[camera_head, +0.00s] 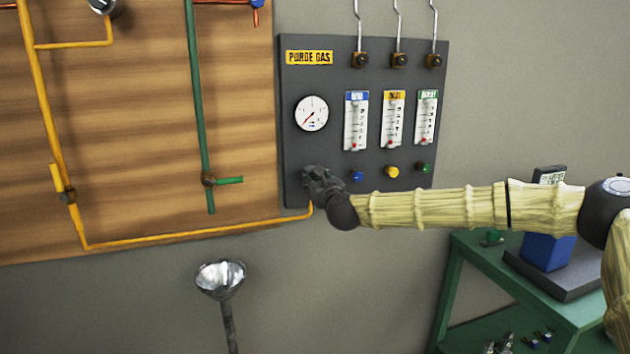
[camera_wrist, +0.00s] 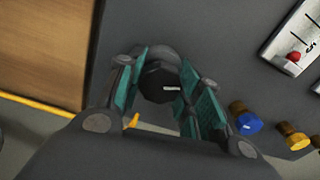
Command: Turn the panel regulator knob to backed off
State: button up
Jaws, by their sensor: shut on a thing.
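The dark grey purge gas panel (camera_head: 330,75) hangs on the wall beside a wooden board. My gripper (camera_head: 312,180) is at the panel's lower left, below the round white gauge (camera_head: 311,113), and hides the regulator knob in the head view. In the wrist view the black regulator knob (camera_wrist: 158,84) has a short white mark on its face, lying nearly level. My gripper (camera_wrist: 159,82) has its teal-padded fingers on either side of the knob and is shut on it.
Blue (camera_head: 356,175), yellow (camera_head: 392,171) and green (camera_head: 424,167) knobs sit right of my gripper, under three flow tubes. A yellow pipe (camera_head: 200,236) runs to the panel's lower left. A metal funnel (camera_head: 220,278) stands below. A green bench (camera_head: 490,262) is at the lower right.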

jog(key=n+b, duration=0.2)
jog(key=n, duration=0.1)
jog(key=shift+f+n, duration=0.1)
jog(key=shift+n, duration=0.2)
jog(key=n+b, duration=0.2)
jog(key=n, duration=0.2)
jog(key=shift+n, duration=0.3)
jog(key=n+b, duration=0.1)
jog(key=n, duration=0.3)
jog(key=shift+n, duration=0.3)
jog(key=n+b, duration=0.1)
jog(key=n, duration=0.2)
jog(key=shift+n, duration=0.3)
jog(key=n, duration=0.3)
jog(key=shift+n, duration=0.3)
jog(key=n, duration=0.3)
jog(key=shift+n, duration=0.3)
jog(key=n, duration=0.4)
jog(key=shift+b, duration=0.3)
jog(key=shift+n, duration=2.1)
